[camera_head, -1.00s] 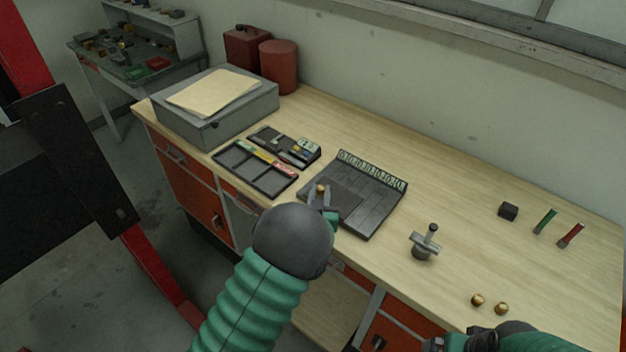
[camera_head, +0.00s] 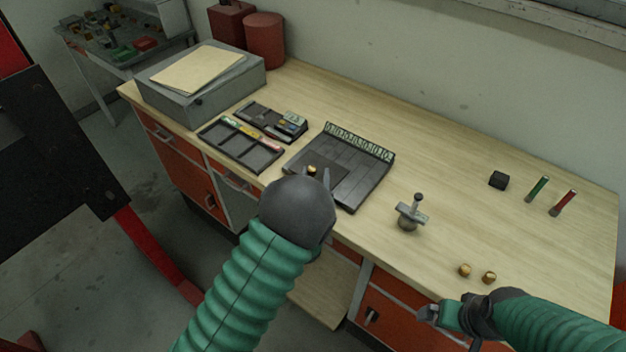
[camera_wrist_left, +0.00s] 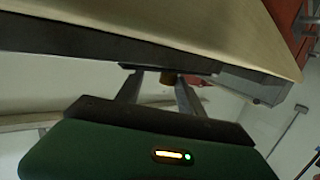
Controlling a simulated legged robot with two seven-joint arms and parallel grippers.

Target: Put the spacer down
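A small brass spacer (camera_head: 312,170) rests at the dark tray (camera_head: 352,187) on the workbench, on its left, flat part. It also shows in the left wrist view (camera_wrist_left: 168,78), against the dark plate. My left gripper (camera_head: 320,175) is low at the tray's near-left part, its fingers on either side of the spacer. In the left wrist view the fingers (camera_wrist_left: 158,90) stand apart, with a clear gap on one side of the spacer. My right gripper (camera_head: 432,314) is over the bench's front edge at lower right; its fingers are too unclear to judge.
Two brass pieces (camera_head: 477,273) lie near my right gripper. A metal valve part (camera_head: 410,213) stands right of the tray. A black block (camera_head: 498,180), a green cylinder (camera_head: 537,189) and a red cylinder (camera_head: 563,203) are farther right. A compartment tray (camera_head: 262,158) lies to the left.

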